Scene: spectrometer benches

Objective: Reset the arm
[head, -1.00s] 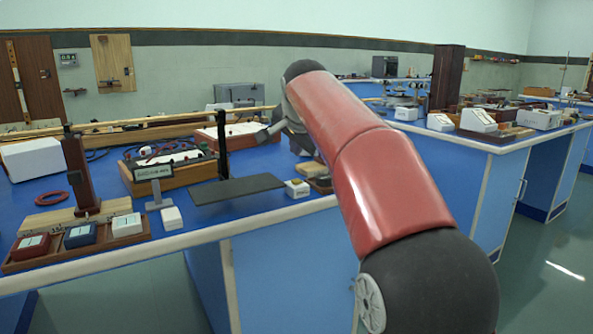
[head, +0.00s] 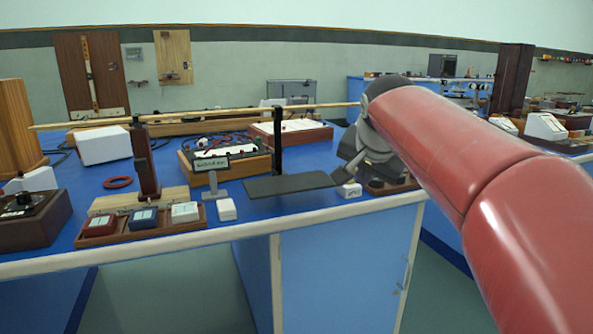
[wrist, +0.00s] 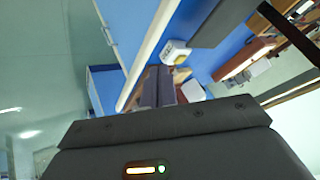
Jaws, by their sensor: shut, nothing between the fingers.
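My gripper shows in the wrist view as two dark fingers (wrist: 158,88) lying together, shut and empty. In the head view, my red arm reaches in from the right. The grey wrist end hangs over the near right corner of the blue-topped bench (head: 345,212), and my fingertips are hard to make out there. A small white box (head: 349,190) sits on the bench just below the wrist end; it also shows in the wrist view (wrist: 175,52). A dark flat plate (head: 288,185) lies just left of it.
A wooden tray (head: 150,230) with red, blue and white blocks lies along the front edge. A small sign on a stand (head: 213,167), a black upright post (head: 278,140) and a brown post (head: 144,160) stand on the bench. Floor is open in front.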

